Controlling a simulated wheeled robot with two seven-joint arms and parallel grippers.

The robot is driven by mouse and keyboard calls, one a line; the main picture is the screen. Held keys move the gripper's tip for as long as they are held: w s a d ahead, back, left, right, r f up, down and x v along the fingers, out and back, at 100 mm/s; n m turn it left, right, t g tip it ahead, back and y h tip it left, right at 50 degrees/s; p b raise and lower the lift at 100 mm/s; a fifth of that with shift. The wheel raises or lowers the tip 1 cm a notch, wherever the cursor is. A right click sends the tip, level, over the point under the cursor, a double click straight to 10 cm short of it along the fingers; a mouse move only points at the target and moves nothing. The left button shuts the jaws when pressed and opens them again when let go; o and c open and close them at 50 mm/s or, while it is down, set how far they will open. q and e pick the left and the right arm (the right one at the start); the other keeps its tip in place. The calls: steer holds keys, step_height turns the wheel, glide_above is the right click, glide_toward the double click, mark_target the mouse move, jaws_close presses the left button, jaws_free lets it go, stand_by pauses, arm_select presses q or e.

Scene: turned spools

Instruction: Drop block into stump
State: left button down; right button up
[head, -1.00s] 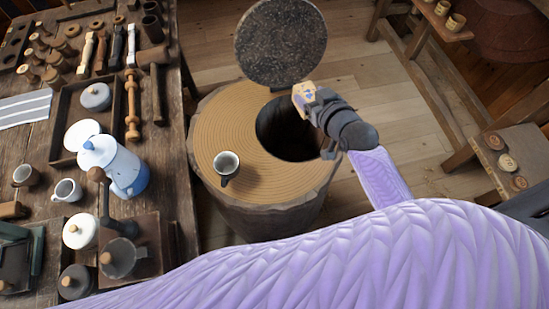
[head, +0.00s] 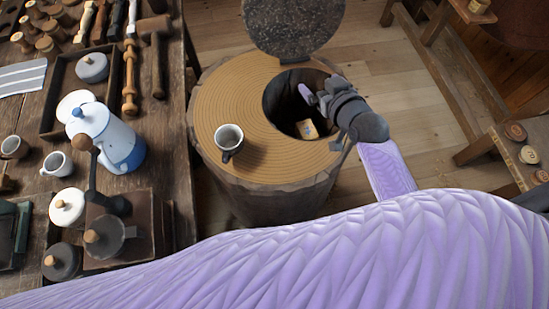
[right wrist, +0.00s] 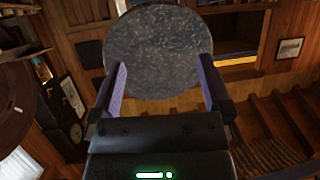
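The stump (head: 226,105) stands on the floor with a round dark opening in its top. The block (head: 307,129), pale wood with a small dark mark, is inside the opening, below the rim and apart from my gripper. My right gripper (head: 318,92) is above the right part of the opening. In the right wrist view its two purple fingers (right wrist: 160,85) are spread wide with nothing between them. My left gripper is not in view.
A round dark speckled lid (head: 293,25) stands raised behind the opening; it also shows in the right wrist view (right wrist: 158,50). A cup (head: 229,138) sits on the stump top, left of the opening. A cluttered workbench (head: 170,110) is at the left.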

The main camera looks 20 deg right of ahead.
steer(key=p+v, duration=0.3)
steer(key=v, duration=0.7)
